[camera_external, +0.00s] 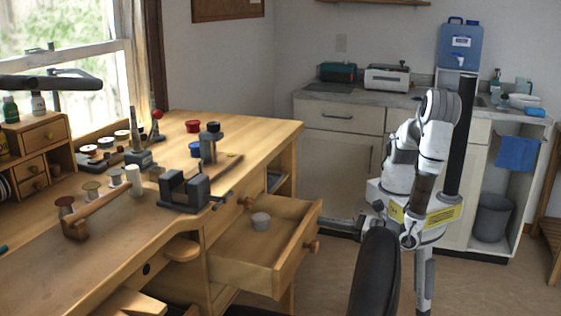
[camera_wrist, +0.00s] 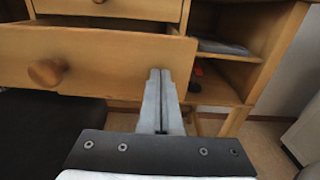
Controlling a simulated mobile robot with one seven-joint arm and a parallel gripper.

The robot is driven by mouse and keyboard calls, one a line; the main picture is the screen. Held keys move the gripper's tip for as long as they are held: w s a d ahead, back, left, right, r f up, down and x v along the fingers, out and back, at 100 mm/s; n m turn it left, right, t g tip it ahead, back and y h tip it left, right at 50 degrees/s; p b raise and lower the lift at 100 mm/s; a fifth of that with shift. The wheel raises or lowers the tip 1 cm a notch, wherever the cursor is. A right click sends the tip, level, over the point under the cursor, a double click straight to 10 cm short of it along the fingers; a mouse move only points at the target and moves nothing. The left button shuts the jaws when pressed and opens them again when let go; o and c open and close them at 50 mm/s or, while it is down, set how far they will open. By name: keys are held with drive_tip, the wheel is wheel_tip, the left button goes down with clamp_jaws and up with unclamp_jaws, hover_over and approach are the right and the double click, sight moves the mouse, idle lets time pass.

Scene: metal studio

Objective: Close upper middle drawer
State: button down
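A wooden drawer (camera_external: 240,268) of the workbench stands pulled out, with a round knob (camera_external: 313,246) on its front and a small grey cylinder (camera_external: 261,221) inside. In the wrist view, its front panel (camera_wrist: 105,62) and knob (camera_wrist: 45,72) show up close. My gripper (camera_wrist: 158,74) has its two fingers together with nothing between them. They overlap the right end of the drawer front in the wrist view; I cannot tell if they touch it.
The workbench (camera_external: 150,210) carries a vise, spools and tools. Open shelves (camera_wrist: 222,75) lie right of the drawer. A black chair back (camera_external: 376,275) stands in front, between the camera and my base. A counter (camera_external: 350,97) with cabinets is behind. Some floor is clear between bench and cabinets.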

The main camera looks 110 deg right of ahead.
sight(315, 219)
drive_tip(key=p+x, duration=0.1)
drive_tip(key=x, duration=1.6)
drive_tip(key=shift+w+d+f, duration=0.1)
drive_tip(key=shift+w+d, duration=0.35)
drive_tip(key=shift+r, duration=0.2)
drive_tip(key=p+v, duration=0.3)
drive_tip(key=v, duration=1.1)
drive_tip(key=shift+s+a+f, duration=0.1)
drive_tip(key=shift+s+a, duration=0.15)
